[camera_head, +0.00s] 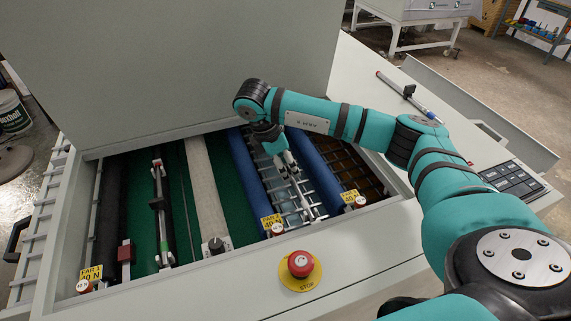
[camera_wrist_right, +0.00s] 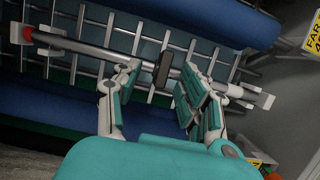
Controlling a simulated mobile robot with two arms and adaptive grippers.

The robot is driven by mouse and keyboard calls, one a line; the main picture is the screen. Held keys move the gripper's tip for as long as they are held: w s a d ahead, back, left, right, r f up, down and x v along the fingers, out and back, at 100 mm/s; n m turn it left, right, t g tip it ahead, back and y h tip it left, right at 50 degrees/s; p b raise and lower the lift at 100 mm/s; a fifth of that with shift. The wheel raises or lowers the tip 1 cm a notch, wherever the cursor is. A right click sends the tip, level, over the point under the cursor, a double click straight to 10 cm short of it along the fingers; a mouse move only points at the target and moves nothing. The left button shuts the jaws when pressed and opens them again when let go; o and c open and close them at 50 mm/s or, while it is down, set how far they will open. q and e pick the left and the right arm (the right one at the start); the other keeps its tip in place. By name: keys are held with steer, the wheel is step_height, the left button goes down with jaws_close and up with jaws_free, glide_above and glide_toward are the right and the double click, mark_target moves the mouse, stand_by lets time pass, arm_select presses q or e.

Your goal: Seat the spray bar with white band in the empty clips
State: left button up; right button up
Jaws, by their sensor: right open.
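My right gripper (camera_head: 281,158) reaches down into the right bay of the processor. In the right wrist view my right gripper (camera_wrist_right: 158,82) is open, its fingers on either side of the dark block of a spray bar (camera_wrist_right: 85,45). That bar lies across a metal grid between blue rollers, with a reddish end at left and pale clip-like pieces near both ends. Another spray bar (camera_head: 160,190) with a dark block and a green part lies in the left bay. My left gripper is out of view.
A red stop button (camera_head: 300,264) sits on the front edge. The raised grey lid (camera_head: 180,60) stands behind the bays.

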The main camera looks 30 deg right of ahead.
steer(key=shift+r, duration=0.1)
steer(key=v, duration=1.1)
steer(key=shift+a+r, duration=0.25)
steer(key=shift+r, duration=0.1)
steer(key=shift+f, duration=0.1)
